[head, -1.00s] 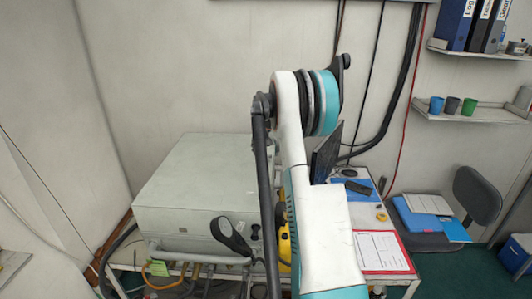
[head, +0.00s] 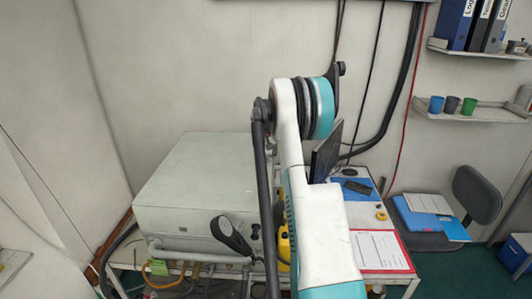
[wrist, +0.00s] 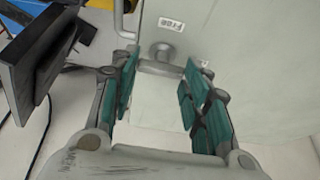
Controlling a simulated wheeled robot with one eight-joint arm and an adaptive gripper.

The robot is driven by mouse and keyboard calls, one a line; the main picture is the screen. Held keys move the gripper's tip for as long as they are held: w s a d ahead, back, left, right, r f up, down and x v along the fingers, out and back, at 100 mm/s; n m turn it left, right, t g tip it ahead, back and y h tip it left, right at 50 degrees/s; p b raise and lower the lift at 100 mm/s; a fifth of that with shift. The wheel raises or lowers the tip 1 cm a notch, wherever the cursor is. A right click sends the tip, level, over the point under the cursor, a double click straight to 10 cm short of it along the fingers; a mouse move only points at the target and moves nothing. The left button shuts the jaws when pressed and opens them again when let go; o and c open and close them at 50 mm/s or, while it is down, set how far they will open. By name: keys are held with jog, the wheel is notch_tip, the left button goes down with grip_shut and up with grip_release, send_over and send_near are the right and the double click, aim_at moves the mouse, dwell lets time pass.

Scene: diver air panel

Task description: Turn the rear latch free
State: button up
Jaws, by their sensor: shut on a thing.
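The pale grey-green panel box (head: 190,190) stands on the bench in the head view. In the wrist view, its pale surface (wrist: 235,60) carries a label reading "Free" (wrist: 171,24). Just below the label is the grey rear latch (wrist: 163,51), with a round knob and a short bar. My gripper (wrist: 162,67) has its teal-padded fingers on either side of the latch and is shut on it. In the head view my arm hides the gripper and the latch.
A dark monitor (head: 325,152) stands right of the box, close to my arm; it also shows in the wrist view (wrist: 40,55). A red-edged clipboard (head: 380,250) lies on the right.

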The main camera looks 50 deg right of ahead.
jog(key=n+b, duration=0.1)
jog(key=n, duration=0.1)
jog(key=n+t+y+b, duration=0.1)
jog(key=n, duration=0.1)
jog(key=shift+s+d+f+n+b, duration=0.1)
jog(key=shift+s+d+n+b, duration=0.1)
jog(key=shift+n+b, duration=0.15)
jog(key=n+y+b, duration=0.1)
jog(key=n+y, duration=0.1)
jog(key=n, duration=0.2)
jog(key=shift+d+n+t, duration=0.15)
jog(key=shift+n+t, duration=0.1)
jog(key=shift+t, duration=0.15)
jog(key=n+y, duration=0.1)
jog(key=n, duration=0.1)
jog(key=n+y, duration=0.1)
jog(key=n, duration=0.1)
jog(key=shift+w+d+n+b, duration=0.1)
jog(key=shift+d+n+b, duration=0.1)
jog(key=shift+n+b, duration=0.1)
jog(key=shift+d+n+g+y+p, duration=0.1)
jog(key=shift+n+g+y+p, duration=0.4)
jog(key=shift+n, duration=1.5)
jog(key=o, duration=1.1)
jog(key=shift+c, duration=0.2)
